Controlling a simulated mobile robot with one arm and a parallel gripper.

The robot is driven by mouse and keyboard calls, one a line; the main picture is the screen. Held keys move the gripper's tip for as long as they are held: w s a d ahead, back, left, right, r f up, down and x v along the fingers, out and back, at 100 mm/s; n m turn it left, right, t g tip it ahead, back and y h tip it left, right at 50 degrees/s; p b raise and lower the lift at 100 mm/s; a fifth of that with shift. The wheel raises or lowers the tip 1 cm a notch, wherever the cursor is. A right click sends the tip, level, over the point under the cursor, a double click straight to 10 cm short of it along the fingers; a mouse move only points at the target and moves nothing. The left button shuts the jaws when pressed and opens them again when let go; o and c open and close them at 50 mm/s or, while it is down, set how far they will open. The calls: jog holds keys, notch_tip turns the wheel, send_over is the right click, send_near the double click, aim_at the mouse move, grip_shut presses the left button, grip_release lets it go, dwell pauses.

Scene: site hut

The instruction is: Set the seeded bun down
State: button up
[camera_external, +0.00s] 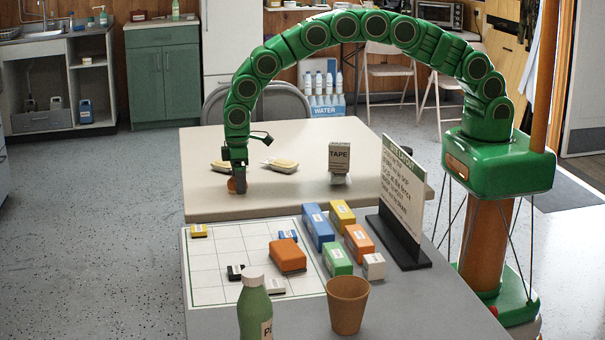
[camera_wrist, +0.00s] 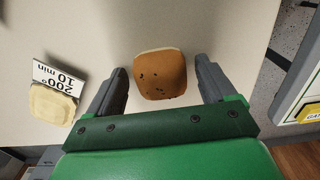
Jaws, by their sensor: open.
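The seeded bun (camera_wrist: 160,75) is brown with dark specks and a pale edge, seen from above in the wrist view. It lies between the two fingers of my gripper (camera_wrist: 159,84), with a gap on each side. In the external view my gripper (camera_external: 238,181) points down at the left part of the beige table (camera_external: 290,205). A small orange-brown part of the bun (camera_external: 231,186) shows beside the fingers, low at the tabletop. The rest of it is hidden behind my gripper.
Two pale bread-like pieces (camera_external: 284,166) (camera_external: 220,166) lie nearby on the table; a card (camera_wrist: 58,77) reads "200° 10 min". A tape box (camera_external: 340,160) stands to the right. A nearer grey table holds a grid board (camera_external: 212,262), coloured blocks, a cup (camera_external: 347,304) and a bottle (camera_external: 254,310).

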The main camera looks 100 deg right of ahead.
notch_tip(320, 180, up, 12)
jog(key=r, duration=0.1)
jog(key=s+a+r, duration=0.2)
jog(key=s+r, duration=0.9)
jog(key=s, duration=0.2)
jog(key=s+a+r, duration=0.1)
jog(key=s+r, duration=0.2)
jog(key=s, duration=0.6)
jog(key=s+r+g, duration=0.1)
jog(key=s+r, duration=0.3)
jog(key=s, duration=0.6)
jog(key=s+a+r, duration=0.1)
jog(key=s+r, duration=0.2)
jog(key=s, duration=0.6)
jog(key=s+f, duration=0.2)
jog(key=s, duration=1.6)
jog(key=shift+s+g, duration=0.25)
jog(key=shift+g, duration=0.15)
